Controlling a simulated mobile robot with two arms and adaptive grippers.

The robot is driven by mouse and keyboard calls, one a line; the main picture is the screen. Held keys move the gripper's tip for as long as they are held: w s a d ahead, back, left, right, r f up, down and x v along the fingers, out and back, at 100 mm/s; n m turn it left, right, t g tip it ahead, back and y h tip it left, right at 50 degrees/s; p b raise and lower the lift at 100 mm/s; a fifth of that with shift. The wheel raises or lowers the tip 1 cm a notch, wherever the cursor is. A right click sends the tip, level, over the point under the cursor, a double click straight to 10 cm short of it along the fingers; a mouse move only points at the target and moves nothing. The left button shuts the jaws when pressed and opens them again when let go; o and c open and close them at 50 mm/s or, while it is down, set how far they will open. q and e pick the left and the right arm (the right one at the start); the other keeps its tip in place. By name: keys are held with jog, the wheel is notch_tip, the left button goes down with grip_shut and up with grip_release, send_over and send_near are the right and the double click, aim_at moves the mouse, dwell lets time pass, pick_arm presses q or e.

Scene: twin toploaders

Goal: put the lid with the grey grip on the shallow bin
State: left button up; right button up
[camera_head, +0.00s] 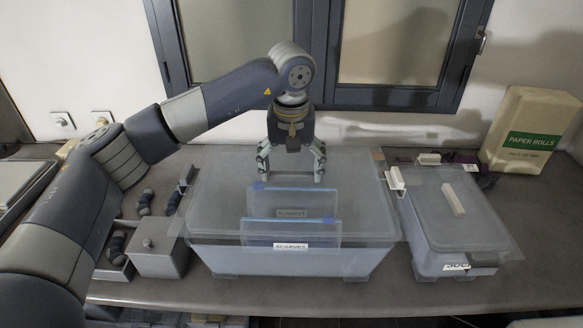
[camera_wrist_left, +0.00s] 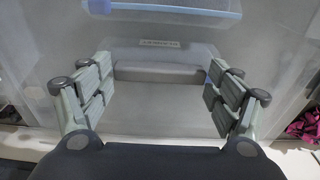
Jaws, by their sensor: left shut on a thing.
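The lid with the grey grip is a translucent panel (camera_head: 222,195) lying over the large translucent bin (camera_head: 225,256) labelled SCARVES. The lid's front corners reach a little past the bin's sides. I cannot tell whether it rests fully on the rim. My left gripper (camera_head: 291,176) points down over the back half of the lid, shut on the grey grip. In the left wrist view the grey grip (camera_wrist_left: 158,73) spans between the finger pads. My right gripper is not in view.
A smaller bin (camera_head: 437,264) stands at the right, under a lid with a cream grip (camera_head: 453,198). A paper rolls box (camera_head: 530,130) stands at the back right. A grey box with a knob (camera_head: 158,262) is at the left. Blue-edged containers (camera_head: 290,229) show through the lid. The counter's front strip is clear.

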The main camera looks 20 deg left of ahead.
aim_at(292, 175)
pick_arm(q)
jog(key=shift+f+b, duration=1.25)
jog(key=shift+f, duration=0.3)
jog(key=o, duration=1.3)
jog(key=shift+r, duration=0.1)
jog(key=r, duration=0.4)
jog(key=s+r, duration=0.1)
jog(key=r, duration=0.6)
jog(key=shift+s+d+r, duration=0.2)
jog(key=shift+s+r, duration=0.05)
jog(key=shift+r, duration=0.15)
